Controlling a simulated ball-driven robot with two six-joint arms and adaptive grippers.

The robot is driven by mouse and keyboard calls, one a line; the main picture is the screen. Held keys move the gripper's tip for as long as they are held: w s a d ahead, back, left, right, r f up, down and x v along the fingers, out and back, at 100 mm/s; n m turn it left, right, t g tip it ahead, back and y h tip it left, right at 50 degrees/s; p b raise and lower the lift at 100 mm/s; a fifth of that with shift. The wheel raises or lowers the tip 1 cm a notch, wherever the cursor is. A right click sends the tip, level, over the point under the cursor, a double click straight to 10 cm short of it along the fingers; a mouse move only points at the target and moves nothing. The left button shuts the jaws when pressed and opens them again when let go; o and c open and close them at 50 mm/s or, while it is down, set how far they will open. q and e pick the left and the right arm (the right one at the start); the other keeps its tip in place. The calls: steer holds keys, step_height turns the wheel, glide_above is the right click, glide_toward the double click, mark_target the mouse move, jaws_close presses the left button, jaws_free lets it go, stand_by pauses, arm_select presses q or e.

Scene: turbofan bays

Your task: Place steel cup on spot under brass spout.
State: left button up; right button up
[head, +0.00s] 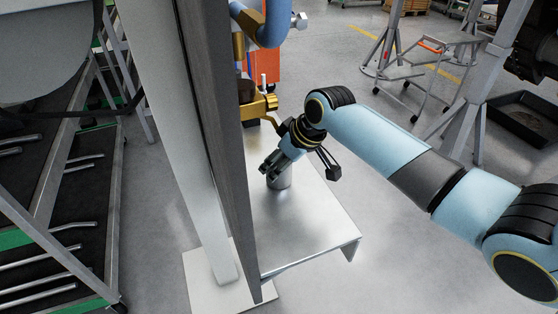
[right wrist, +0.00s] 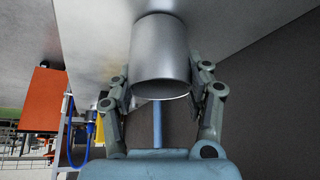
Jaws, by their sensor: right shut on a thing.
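The steel cup (head: 280,180) is a plain grey cylinder at the metal table in the head view, its upper part partly covered by my gripper. In the right wrist view the cup (right wrist: 160,55) fills the space between my fingers. My right gripper (head: 277,163) is shut on the cup, one finger on each side of it (right wrist: 160,88). The brass spout (head: 257,106) is at the post, above and a little left of the cup in the head view. I cannot tell whether the cup touches the table. The spot is not discernible. My left gripper is not in view.
The metal table (head: 310,225) has bare room in front of the cup. A tall grey post (head: 212,150) stands close on its left and hides part of it. A blue pipe (head: 270,25) hangs above the spout. An orange cabinet (head: 267,66) stands behind.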

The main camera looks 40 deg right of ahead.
steer(key=o, duration=1.2)
steer(key=shift+f, duration=0.1)
steer(key=shift+c, duration=0.2)
steer(key=shift+r, duration=0.25)
steer(key=v, duration=1.1)
steer(key=shift+s+r+p, duration=0.2)
steer(key=shift+r+p, duration=0.1)
steer(key=shift+d, duration=0.1)
